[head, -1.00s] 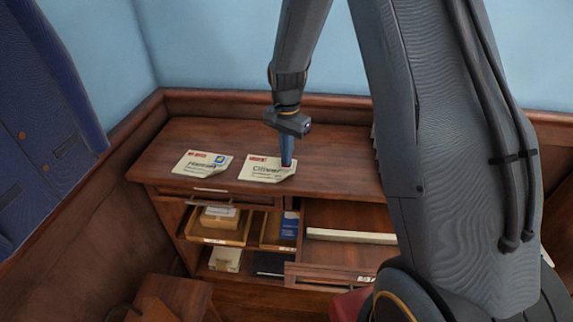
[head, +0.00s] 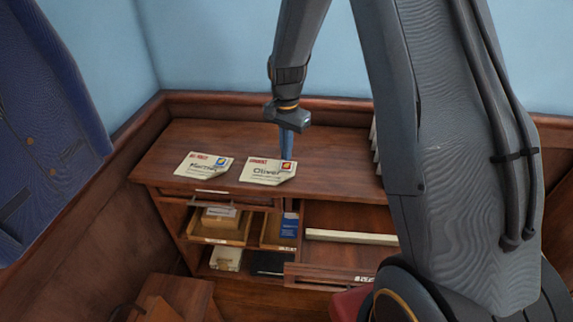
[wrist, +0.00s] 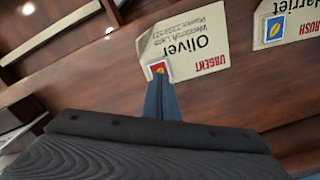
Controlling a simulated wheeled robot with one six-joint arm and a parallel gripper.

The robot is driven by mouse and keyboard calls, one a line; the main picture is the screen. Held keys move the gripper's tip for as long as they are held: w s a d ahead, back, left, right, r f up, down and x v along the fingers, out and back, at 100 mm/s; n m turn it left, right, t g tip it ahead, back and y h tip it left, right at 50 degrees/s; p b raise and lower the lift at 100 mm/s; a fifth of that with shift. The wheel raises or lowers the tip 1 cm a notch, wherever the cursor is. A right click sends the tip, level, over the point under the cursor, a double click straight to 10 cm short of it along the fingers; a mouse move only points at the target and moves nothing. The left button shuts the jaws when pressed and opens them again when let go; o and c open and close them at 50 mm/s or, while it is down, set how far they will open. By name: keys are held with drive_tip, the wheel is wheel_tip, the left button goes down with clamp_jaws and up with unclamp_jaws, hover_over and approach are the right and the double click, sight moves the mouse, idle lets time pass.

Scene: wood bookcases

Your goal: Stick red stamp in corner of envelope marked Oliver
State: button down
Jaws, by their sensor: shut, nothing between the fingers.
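The envelope marked Oliver (head: 262,174) lies on the wooden desk top, with red URGENT print; it also shows in the wrist view (wrist: 205,45). The red stamp (wrist: 159,69), with a yellow figure and white border, lies at a corner of this envelope in the wrist view; it shows small in the head view (head: 286,166). My gripper (head: 286,155) points down at that corner, shut and empty. Its fingertips (wrist: 160,80) are right at the stamp's edge and hide a little of it; I cannot tell whether they touch it.
An envelope marked Harriet (head: 203,169) with a blue stamp lies to the left. Open drawers and trays (head: 222,230) with small boxes stick out below the desk top. A wall stands close behind. The desk top (head: 335,170) right of the Oliver envelope is clear.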

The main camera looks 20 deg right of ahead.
sight(286, 166)
drive_tip(key=shift+r+p, duration=1.25)
drive_tip(key=shift+r, duration=0.85)
drive_tip(key=s+r+n, duration=0.3)
drive_tip(key=s+n, duration=0.2)
drive_tip(key=s, duration=0.6)
drive_tip(key=s+r+n+t+b, duration=0.1)
drive_tip(key=s+r+n, duration=0.2)
drive_tip(key=s, duration=0.9)
drive_tip(key=shift+n, duration=1.2)
